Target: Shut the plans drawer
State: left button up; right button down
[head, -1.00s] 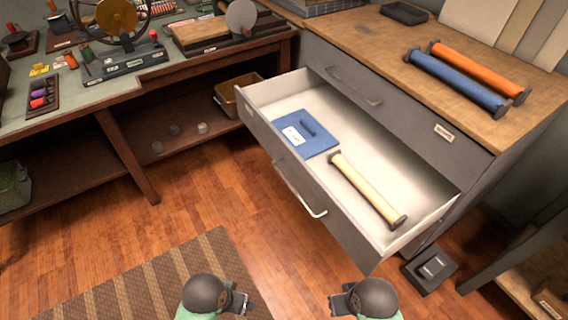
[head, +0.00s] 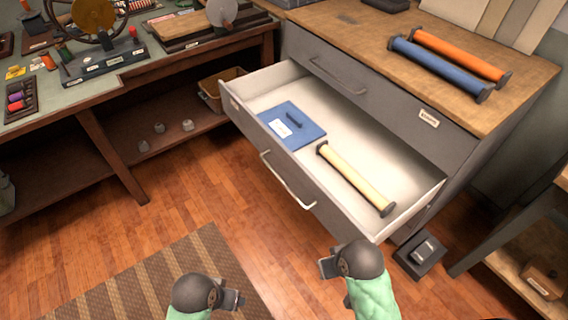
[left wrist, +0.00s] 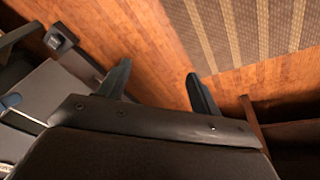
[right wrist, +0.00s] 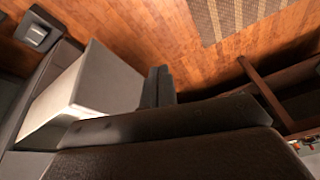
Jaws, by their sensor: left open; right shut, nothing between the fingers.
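The plans drawer (head: 338,213) is pulled well out of the grey cabinet (head: 375,95), with a metal bar handle (head: 288,182) on its front. Inside it lie a blue folder (head: 293,125) and a cream roll with dark ends (head: 355,178). My right gripper (head: 327,265) is shut and empty, just in front of the drawer's near right corner and apart from the handle. It shows shut in the right wrist view (right wrist: 158,85). My left gripper (head: 238,300) is open and empty, low over the striped rug; its spread fingers show in the left wrist view (left wrist: 155,85).
A closed drawer with its own handle (head: 338,78) sits above the open one. Blue (head: 440,68) and orange (head: 460,55) rolls lie on the cabinet top. A dark box (head: 419,256) stands on the floor by the cabinet. A workbench (head: 150,65) is at left. Floor before the drawer is clear.

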jog(key=w+a+r+n+t, duration=0.15)
jog(key=w+a, duration=0.25)
jog(key=w, duration=0.4)
jog(key=n+t+h+p, duration=0.2)
jog(key=n+t+h, duration=0.4)
jog(key=n+t, duration=0.65)
send_near(289, 155)
jog(key=w+a+m, duration=0.1)
jog(key=w+a, duration=0.1)
jog(key=w, duration=0.2)
pick_arm(q)
notch_tip(289, 155, up, 3)
jog(key=a, duration=0.2)
pick_arm(e)
jog(key=shift+w+d+p, duration=0.35)
jog(key=shift+d+p, duration=0.05)
jog(key=shift+d, duration=0.5)
jog(key=shift+w+d+f, duration=0.1)
jog(key=shift+w+d, duration=0.3)
jog(key=shift+d, duration=0.2)
jog(key=shift+w+d, duration=0.1)
jog(key=shift+d, duration=0.05)
pick_arm(q)
jog(key=shift+g+y, duration=0.3)
jog(key=shift+g, duration=0.1)
notch_tip(289, 155, down, 4)
jog(key=shift+w+f, duration=0.15)
